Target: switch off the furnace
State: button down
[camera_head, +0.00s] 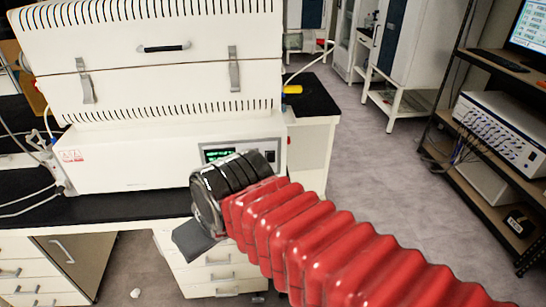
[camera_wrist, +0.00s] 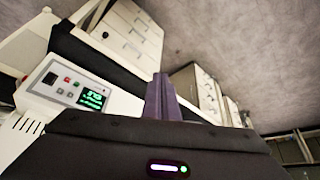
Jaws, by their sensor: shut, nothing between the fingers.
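The white furnace (camera_head: 150,65) stands on a black-topped bench, its lid closed with two latches. Its control panel (camera_head: 240,150) is at the lower right of the front, partly hidden by my red-sleeved arm; a green display shows. In the wrist view the panel (camera_wrist: 70,88) is at the left and tilted, with a lit green display (camera_wrist: 93,98), a small red button (camera_wrist: 68,80) and a dark switch (camera_wrist: 49,78). My gripper (camera_wrist: 161,82) is shut and empty, to the right of the panel and apart from it in the picture. The display's digits are too small to read.
The black bench top (camera_head: 120,209) has a narrow clear strip before the furnace. White drawers (camera_head: 215,275) are below it. A shelf rack (camera_head: 485,185) with instruments stands at the right. The grey floor (camera_head: 365,165) between is open.

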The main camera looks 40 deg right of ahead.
jog(key=w+d+n+y, duration=0.1)
jog(key=w+d+n, duration=0.4)
jog(key=w+d, duration=0.75)
jog(key=d+f+n+t, duration=0.1)
jog(key=d+f+n, duration=0.1)
jog(key=d, duration=1)
jog(key=w+d+f+n+t, duration=0.1)
jog(key=d+f+n, duration=0.1)
jog(key=d, duration=0.9)
jog(key=shift+w+d+f, duration=0.2)
jog(key=shift+d+f, duration=0.15)
jog(key=shift+f, duration=0.25)
send_near(270, 158)
jog(key=w+f, duration=0.1)
jog(key=a+f, duration=0.1)
jog(key=f, duration=0.1)
jog(key=w+a+f, duration=0.1)
jog(key=shift+w+f, duration=0.3)
jog(key=shift+f, duration=0.1)
jog(key=shift+w+d, duration=0.2)
jog(key=shift+w, duration=0.1)
